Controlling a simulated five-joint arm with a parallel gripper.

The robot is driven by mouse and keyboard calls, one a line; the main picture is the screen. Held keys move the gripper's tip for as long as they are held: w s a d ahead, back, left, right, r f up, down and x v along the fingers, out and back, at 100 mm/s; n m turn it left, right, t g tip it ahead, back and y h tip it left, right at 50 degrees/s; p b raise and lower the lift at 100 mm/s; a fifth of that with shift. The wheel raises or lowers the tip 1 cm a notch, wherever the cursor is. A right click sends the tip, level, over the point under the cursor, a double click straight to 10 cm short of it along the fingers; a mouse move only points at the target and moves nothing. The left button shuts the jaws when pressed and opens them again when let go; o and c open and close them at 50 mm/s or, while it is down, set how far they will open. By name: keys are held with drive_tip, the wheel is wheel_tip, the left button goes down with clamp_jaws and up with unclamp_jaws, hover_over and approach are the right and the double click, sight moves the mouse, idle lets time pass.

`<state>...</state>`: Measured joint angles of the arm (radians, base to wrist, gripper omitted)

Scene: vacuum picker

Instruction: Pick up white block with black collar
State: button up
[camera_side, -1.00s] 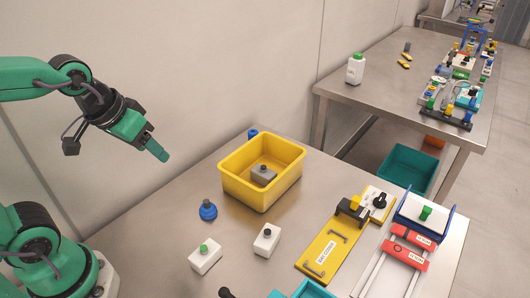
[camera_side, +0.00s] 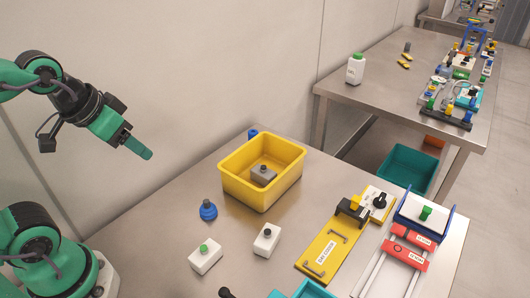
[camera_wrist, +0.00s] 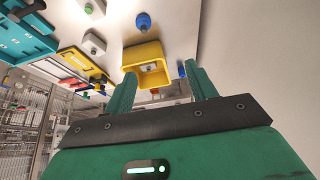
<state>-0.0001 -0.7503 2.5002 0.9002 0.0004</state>
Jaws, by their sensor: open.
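The white block with a black collar (camera_side: 267,240) stands on the steel table, in front of the yellow bin; it also shows near the upper left of the wrist view (camera_wrist: 93,44). A second white block with a green knob (camera_side: 205,259) stands to its left. My gripper (camera_side: 139,148) is high above the table's left part, well apart from both blocks. In the wrist view its two green fingers (camera_wrist: 160,82) are spread with nothing held between them.
The yellow bin (camera_side: 235,188) holds a grey block (camera_side: 263,174). A yellow fixture plate (camera_side: 325,250) and a red-and-white slide fixture (camera_side: 409,250) lie to the right. The table between blue piece and bin is bare.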

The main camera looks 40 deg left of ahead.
drive_tip(key=shift+o, duration=0.5)
drive_tip(key=n+g, duration=0.2)
drive_tip(key=g, duration=0.4)
hover_over(267, 232)
drive_tip(key=f, duration=1.5)
drive_tip(key=shift+a+f, duration=0.25)
drive_tip(key=shift+f, duration=0.15)
drive_tip(key=shift+d+f, duration=0.25)
drive_tip(key=shift+f, duration=0.05)
